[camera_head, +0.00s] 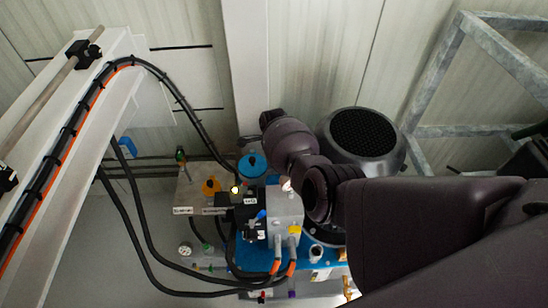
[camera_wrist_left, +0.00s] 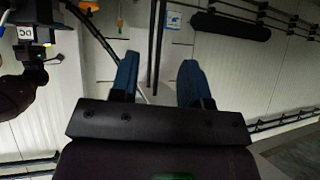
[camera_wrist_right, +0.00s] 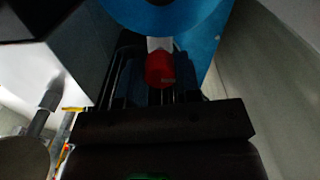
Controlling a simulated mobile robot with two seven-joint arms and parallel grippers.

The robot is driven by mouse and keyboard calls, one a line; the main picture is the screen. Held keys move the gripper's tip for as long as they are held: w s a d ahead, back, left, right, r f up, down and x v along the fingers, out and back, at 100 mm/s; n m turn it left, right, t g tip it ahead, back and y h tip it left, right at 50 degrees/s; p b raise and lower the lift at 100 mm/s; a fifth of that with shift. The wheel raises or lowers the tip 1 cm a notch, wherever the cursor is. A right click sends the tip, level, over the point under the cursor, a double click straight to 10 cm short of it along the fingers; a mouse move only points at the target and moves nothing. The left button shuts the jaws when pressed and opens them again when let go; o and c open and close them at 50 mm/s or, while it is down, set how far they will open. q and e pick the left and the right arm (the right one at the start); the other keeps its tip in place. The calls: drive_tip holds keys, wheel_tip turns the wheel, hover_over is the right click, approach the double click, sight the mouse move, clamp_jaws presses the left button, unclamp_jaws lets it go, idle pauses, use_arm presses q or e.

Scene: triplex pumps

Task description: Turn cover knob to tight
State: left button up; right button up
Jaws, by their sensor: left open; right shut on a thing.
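A red knob (camera_wrist_right: 159,69) with a white part above it shows in the right wrist view, below a blue rounded body (camera_wrist_right: 165,12). My right gripper (camera_wrist_right: 158,84) is shut on the red knob, its dark fingers on either side of it. Which way the knob is turned cannot be read. In the head view my right arm reaches in from the right over the pump unit and hides the right fingers. My left gripper (camera_wrist_left: 160,68) is open and empty in the left wrist view, its two blue fingers well apart. It is not seen in the head view.
A blue pump unit with a grey valve block (camera_head: 285,209) and a black motor (camera_head: 362,140) stands below my right arm. Black hoses (camera_head: 142,232) loop at the left. A grey metal frame (camera_head: 452,60) stands at the right. A grey block (camera_wrist_right: 75,45) is close left of the right gripper.

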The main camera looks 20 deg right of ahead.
idle(0.3)
drive_tip(key=o, duration=0.9)
drive_tip(key=shift+r, duration=0.5)
wheel_tip(320, 180, up, 8)
drive_tip(key=p, duration=0.3)
drive_tip(key=shift+r+p, duration=0.2)
drive_tip(key=shift+p, duration=0.2)
use_arm(q)
drive_tip(key=r, duration=0.3)
drive_tip(key=shift+s+a, duration=0.3)
use_arm(e)
drive_tip(key=shift+r, duration=0.7)
use_arm(q)
drive_tip(key=shift+f, duration=0.1)
